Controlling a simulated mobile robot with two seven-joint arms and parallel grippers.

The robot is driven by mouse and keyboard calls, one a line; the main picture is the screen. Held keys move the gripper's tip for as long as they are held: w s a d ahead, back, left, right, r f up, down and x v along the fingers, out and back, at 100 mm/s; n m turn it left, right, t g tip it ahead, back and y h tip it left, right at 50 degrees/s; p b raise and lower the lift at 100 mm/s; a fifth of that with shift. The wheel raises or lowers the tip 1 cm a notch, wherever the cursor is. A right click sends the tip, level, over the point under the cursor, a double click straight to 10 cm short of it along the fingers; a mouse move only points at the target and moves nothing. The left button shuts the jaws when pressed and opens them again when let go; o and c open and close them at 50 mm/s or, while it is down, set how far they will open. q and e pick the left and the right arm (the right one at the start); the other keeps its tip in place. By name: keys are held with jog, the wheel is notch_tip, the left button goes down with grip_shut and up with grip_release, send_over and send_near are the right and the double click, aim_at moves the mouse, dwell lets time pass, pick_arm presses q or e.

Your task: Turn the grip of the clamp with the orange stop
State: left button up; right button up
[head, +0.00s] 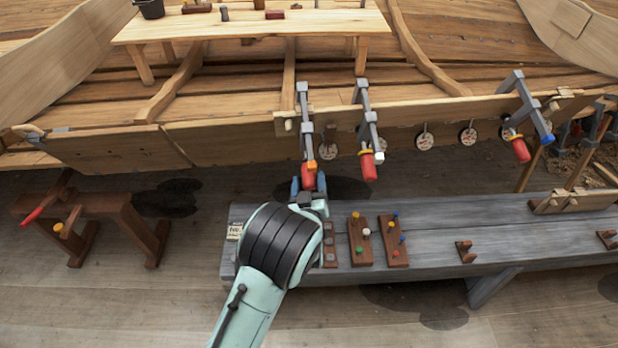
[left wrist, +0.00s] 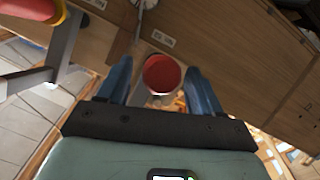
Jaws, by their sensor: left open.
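The clamp with the orange stop (head: 312,165) is the leftmost of the clamps hanging on the hull's plank edge. Its red grip (head: 309,182) points down toward my left gripper (head: 308,186). My left gripper is open, with one blue finger on each side of the grip. In the left wrist view the round red end of the grip (left wrist: 161,74) shows between the two blue fingertips (left wrist: 160,84), with gaps on both sides. How deep the grip sits between the fingers is hard to tell. My right gripper is in neither view.
To the right hang a clamp with a white stop (head: 379,157) and one with a blue stop (head: 549,139). A grey bench (head: 440,235) with peg boards (head: 360,240) stands below. A sawhorse (head: 95,215) stands at the left. Floor between sawhorse and bench is clear.

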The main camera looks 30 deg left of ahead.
pick_arm(q)
jog(key=shift+x, duration=0.8)
jog(key=c, duration=1)
jog(key=shift+d+r+m+g+y+p, duration=0.1)
jog(key=shift+m+g+y+p, duration=0.8)
jog(key=shift+m+y+p, duration=0.25)
jog(key=shift+m+g+y+p, duration=0.7)
jog(key=shift+m+y+p, duration=0.25)
jog(key=shift+m, duration=0.2)
